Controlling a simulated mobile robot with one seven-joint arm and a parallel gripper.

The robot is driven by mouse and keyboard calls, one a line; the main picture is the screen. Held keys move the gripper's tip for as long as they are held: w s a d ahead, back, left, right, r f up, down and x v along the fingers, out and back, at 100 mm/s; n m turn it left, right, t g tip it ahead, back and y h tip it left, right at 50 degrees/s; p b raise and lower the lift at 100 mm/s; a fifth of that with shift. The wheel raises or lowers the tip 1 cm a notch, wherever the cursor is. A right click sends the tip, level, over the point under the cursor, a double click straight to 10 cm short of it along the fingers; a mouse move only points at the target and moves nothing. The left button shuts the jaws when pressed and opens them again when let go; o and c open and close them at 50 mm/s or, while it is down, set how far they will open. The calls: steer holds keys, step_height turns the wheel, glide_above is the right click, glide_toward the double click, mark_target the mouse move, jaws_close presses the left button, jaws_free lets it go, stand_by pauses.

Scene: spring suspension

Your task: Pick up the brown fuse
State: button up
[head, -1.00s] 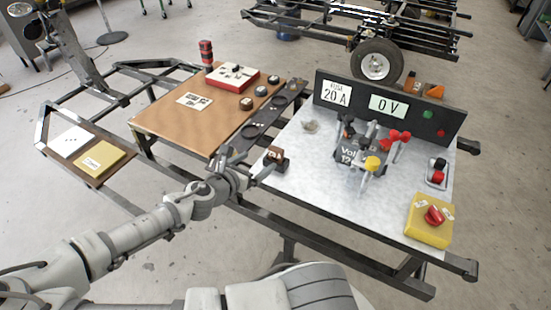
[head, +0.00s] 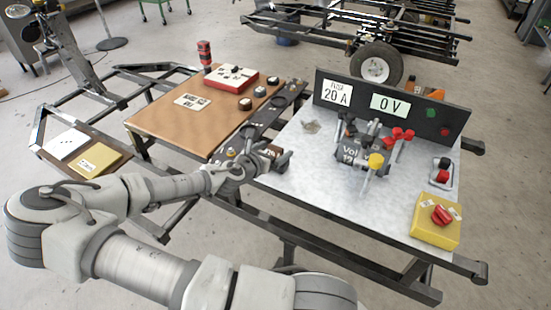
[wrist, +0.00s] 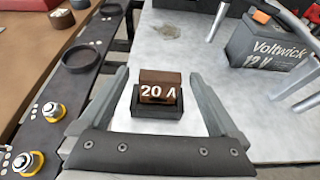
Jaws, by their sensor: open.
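The brown fuse (wrist: 158,92), marked "20 A", sits upright in a small dark holder (wrist: 143,127) on the light metal table top in the wrist view. My gripper (wrist: 158,76) is open, with one finger to the left of the fuse and one to the right. Gaps show between both fingers and the fuse. In the head view my gripper (head: 268,163) is at the left edge of the metal table, and the fuse is mostly hidden by it.
A Voltwick 12 V battery (wrist: 268,50) with metal posts stands to the right. A dark strip with rings (wrist: 80,60) and bolts runs along the left. A black panel (head: 385,112) reading "20 A" and "0 V" stands behind. A yellow box with a red knob (head: 435,234) is at front right.

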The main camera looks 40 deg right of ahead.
steer(key=shift+w+d+f, duration=0.2)
steer(key=shift+d, duration=0.3)
steer(key=shift+c, duration=0.3)
steer(key=c, duration=1.4)
steer(key=shift+r, duration=0.1)
